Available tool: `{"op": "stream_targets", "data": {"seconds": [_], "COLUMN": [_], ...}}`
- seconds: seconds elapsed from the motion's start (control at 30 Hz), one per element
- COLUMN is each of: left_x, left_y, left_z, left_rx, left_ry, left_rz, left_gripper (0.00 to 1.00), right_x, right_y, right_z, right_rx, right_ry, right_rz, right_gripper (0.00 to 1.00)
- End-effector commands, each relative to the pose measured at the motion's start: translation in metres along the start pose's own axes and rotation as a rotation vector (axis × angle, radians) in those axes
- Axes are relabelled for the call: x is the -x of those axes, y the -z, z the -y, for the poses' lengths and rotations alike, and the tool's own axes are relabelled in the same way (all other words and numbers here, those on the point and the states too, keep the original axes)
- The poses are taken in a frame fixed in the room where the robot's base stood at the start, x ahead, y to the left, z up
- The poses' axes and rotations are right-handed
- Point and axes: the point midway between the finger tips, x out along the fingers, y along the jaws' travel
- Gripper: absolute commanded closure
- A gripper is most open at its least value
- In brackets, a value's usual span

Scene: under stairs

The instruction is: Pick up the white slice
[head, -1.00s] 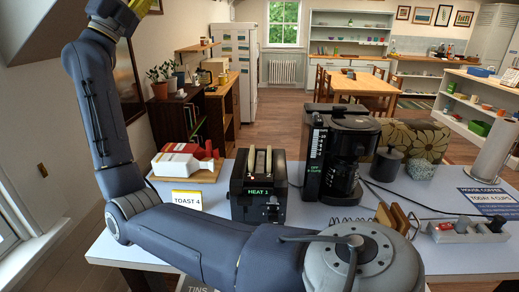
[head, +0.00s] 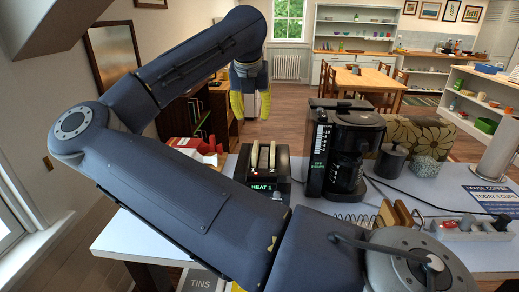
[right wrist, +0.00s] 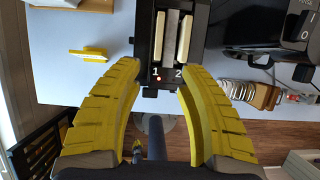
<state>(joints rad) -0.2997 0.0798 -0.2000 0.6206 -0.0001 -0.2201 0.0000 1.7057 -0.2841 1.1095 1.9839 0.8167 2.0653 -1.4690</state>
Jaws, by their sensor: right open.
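Two pale slices stand upright in the black toaster (head: 284,190), one in each slot. In the head view they are a left slice (head: 255,156) and a right slice (head: 272,155), their tops above the slots. The right wrist view shows the slice by number 1 (right wrist: 160,33) and the slice by number 2 (right wrist: 185,38); I cannot tell which is the white one. My right gripper (head: 251,108) is open and empty, raised above the toaster, its yellow fingers spread apart. A yellow bit (head: 237,287) at the bottom edge may be my left gripper, mostly hidden.
A coffee maker (head: 345,150) stands close right of the toaster. Brown slices in a wire rack (head: 393,214) and a switch strip (head: 470,228) are nearer the front right. A red and white package (head: 196,149) is at the left. My right arm hides much of the table's left front.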

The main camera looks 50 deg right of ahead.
Motion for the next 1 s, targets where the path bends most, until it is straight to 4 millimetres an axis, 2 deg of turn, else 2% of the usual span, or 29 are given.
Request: {"op": "stream_targets", "data": {"seconds": [0.17, 0.6, 0.8, 1.0], "left_x": [0.000, 0.000, 0.000, 0.000], "left_y": [0.000, -0.001, -0.001, -0.001], "left_z": [0.000, 0.000, 0.000, 0.000], "left_rx": [0.000, 0.000, 0.000, 0.000], "left_ry": [0.000, 0.000, 0.000, 0.000], "left_rz": [0.000, 0.001, 0.001, 0.001], "left_gripper": [1.00, 1.00, 1.00, 1.00], "right_x": [-0.022, -0.098, -0.117, -0.124], "right_y": [0.003, 0.002, 0.002, 0.002], "right_z": [-0.003, -0.003, -0.004, -0.004], "right_rx": [-0.003, -0.002, -0.003, -0.003], "right_ry": [-0.016, -0.012, -0.013, -0.014], "right_rz": [-0.009, -0.006, -0.005, -0.004], "right_gripper": [0.61, 0.61, 0.61, 0.61]}}
